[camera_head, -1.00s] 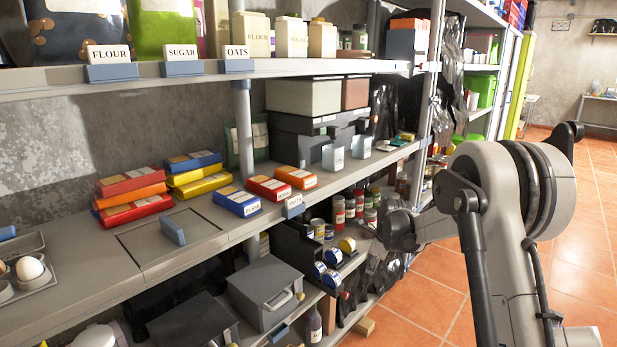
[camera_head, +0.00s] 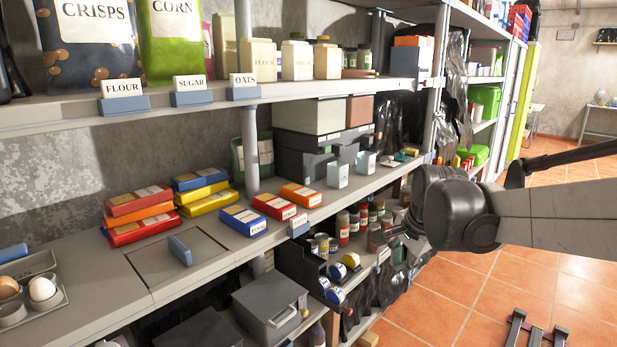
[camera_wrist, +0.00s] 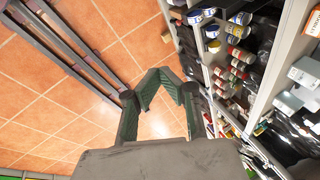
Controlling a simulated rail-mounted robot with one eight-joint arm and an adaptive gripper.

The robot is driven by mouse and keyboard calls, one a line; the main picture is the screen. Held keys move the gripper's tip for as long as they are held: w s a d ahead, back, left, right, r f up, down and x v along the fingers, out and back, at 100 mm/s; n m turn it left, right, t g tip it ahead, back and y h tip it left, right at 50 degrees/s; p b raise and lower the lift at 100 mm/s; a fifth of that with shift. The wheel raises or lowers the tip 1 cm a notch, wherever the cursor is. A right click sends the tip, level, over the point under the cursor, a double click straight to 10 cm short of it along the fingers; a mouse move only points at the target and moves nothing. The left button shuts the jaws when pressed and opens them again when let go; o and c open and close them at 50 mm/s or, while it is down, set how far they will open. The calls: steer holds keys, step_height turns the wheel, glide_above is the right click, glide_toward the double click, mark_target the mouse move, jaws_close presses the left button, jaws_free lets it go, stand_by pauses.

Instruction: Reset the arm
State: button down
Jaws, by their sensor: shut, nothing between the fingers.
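My gripper (camera_wrist: 163,74) shows in the wrist view with its green-padded fingers bent toward each other and nothing held between them. Terracotta floor tiles show beyond it. In the head view my arm reaches in from the right edge. Its dark wrist end is in front of the shelving's right part, near the jars on the lower shelf. The fingers are small and hard to make out there.
The tiled floor (camera_head: 535,265) at right is largely open.

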steer(key=s+r+n+t+p, duration=0.2)
steer(key=s+n, duration=0.9)
steer(key=s, duration=1.2)
steer(key=shift+s+r+n+h+p, duration=0.25)
steer(key=shift+s+n+h+p, duration=0.15)
steer(key=shift+p, duration=0.35)
